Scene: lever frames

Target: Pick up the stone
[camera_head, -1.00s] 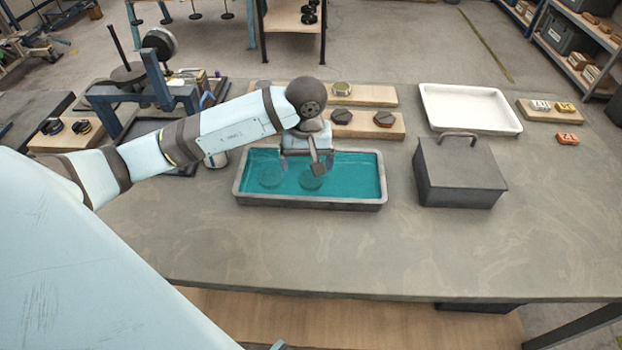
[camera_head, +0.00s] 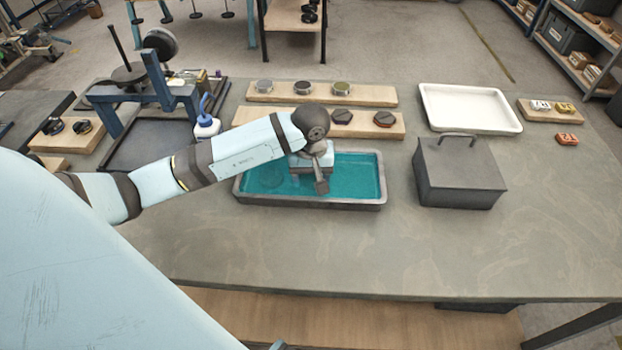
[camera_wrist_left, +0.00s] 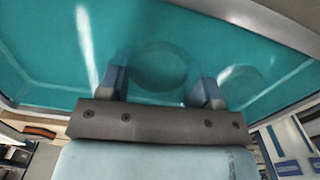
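A grey tray (camera_head: 300,201) holds teal liquid on the bench. Two faint round shapes show in the liquid; I cannot tell whether either is the stone. One (camera_wrist_left: 158,68) is framed between my fingers in the left wrist view, and in the head view my gripper covers it. The other (camera_head: 271,175) is to its left in the head view. My left gripper (camera_wrist_left: 163,84) is open and empty, with its fingers apart; it also shows low over the tray in the head view (camera_head: 308,181). Whether its tips touch the liquid is unclear. My right gripper is not in view.
Behind the tray, one wooden board (camera_head: 250,115) carries dark faceted pieces and another (camera_head: 300,95) carries several round tins. A dark lidded box (camera_head: 459,175) stands right of the tray. A white tray (camera_head: 470,125) is at the back right. The front bench (camera_head: 400,250) is clear.

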